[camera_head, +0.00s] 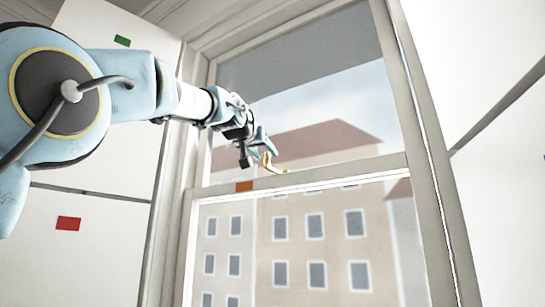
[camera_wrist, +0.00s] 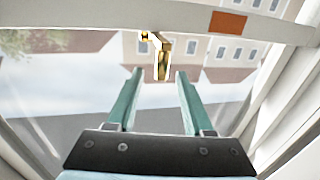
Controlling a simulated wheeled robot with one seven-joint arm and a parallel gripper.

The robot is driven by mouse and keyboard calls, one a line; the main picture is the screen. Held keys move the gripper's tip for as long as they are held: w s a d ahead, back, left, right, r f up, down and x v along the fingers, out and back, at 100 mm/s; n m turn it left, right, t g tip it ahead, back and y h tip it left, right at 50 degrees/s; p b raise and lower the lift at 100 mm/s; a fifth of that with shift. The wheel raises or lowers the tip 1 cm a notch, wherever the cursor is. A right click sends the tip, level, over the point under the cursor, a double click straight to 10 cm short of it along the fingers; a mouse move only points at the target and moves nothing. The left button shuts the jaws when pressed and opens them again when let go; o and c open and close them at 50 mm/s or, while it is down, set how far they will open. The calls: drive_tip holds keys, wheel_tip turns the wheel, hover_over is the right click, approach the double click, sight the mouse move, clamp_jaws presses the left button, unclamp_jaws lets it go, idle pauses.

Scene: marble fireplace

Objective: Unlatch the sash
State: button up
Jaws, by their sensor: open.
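A brass sash latch (camera_head: 270,162) sits on the meeting rail (camera_head: 330,175) of a white-framed window. In the wrist view the latch (camera_wrist: 162,58) shows as a gold lever near the top middle, with its base against the rail (camera_wrist: 130,17). My gripper (camera_head: 262,148) is at the rail, right by the latch. In the wrist view my gripper (camera_wrist: 155,72) is open, its two teal fingers on either side of the lever's end. I cannot tell whether either finger touches it.
An orange patch (camera_head: 244,186) marks the rail left of the latch. White window jambs (camera_head: 425,130) stand at both sides. A red patch (camera_head: 68,223) and a green patch (camera_head: 122,41) are on the left wall panels. Buildings show outside through the glass.

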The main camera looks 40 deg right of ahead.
drive_tip(key=p+x, duration=0.2)
drive_tip(key=x, duration=0.4)
drive_tip(key=shift+w+d+p, duration=0.2)
drive_tip(key=shift+w+p, duration=0.05)
drive_tip(key=shift+p, duration=0.15)
clamp_jaws()
idle(1.0)
